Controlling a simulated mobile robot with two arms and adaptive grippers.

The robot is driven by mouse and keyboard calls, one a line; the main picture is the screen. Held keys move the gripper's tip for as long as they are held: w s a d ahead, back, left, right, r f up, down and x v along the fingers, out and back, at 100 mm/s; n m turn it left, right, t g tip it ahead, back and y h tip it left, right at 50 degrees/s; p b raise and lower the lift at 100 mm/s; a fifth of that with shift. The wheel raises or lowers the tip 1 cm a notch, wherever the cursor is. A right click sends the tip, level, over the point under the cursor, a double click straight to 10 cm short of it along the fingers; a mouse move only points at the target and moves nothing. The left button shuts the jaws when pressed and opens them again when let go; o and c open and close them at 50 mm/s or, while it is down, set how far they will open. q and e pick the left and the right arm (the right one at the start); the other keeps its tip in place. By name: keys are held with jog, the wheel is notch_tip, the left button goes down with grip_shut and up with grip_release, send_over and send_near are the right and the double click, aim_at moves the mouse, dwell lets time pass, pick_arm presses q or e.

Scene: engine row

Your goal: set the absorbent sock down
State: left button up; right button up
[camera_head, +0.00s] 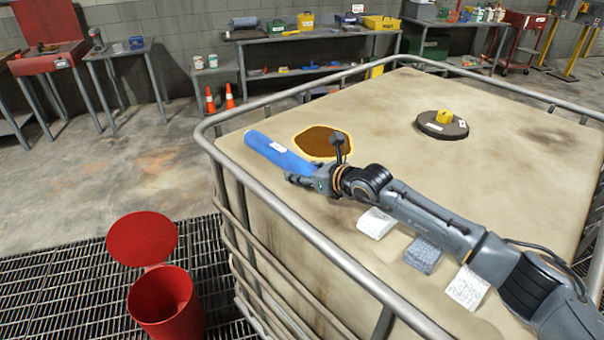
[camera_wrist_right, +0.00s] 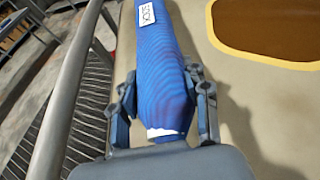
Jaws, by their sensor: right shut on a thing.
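The absorbent sock (camera_head: 275,149) is a blue tube with a white label. My right gripper (camera_head: 312,179) is shut on its near end, and the sock points away to the upper left, over the tan tank top near its left edge. In the right wrist view the blue sock (camera_wrist_right: 162,62) lies between the two fingers of the right gripper (camera_wrist_right: 163,112). A brown puddle (camera_head: 322,141) with a yellow rim lies on the tank top just beyond the sock. I cannot tell whether the sock touches the surface. My left gripper is not in view.
A metal rail (camera_head: 300,232) runs around the tan tank top (camera_head: 400,110). Folded cloths (camera_head: 423,254) lie beside my arm. An open red bin (camera_head: 165,303) stands on the grating at lower left.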

jog(key=shift+s, duration=0.1)
jog(key=o, duration=1.2)
jog(key=shift+o, duration=0.2)
jog(key=shift+r, duration=0.1)
jog(key=shift+s+d+r+p, duration=0.15)
jog(key=shift+s+r+p, duration=0.05)
jog(key=shift+p, duration=0.25)
jog(key=p+v, duration=0.5)
jog(key=v, duration=0.5)
jog(key=shift+s+d+r, duration=0.2)
jog(key=shift+s, duration=0.05)
jog(key=shift+s+d, duration=0.2)
jog(key=shift+s, duration=0.05)
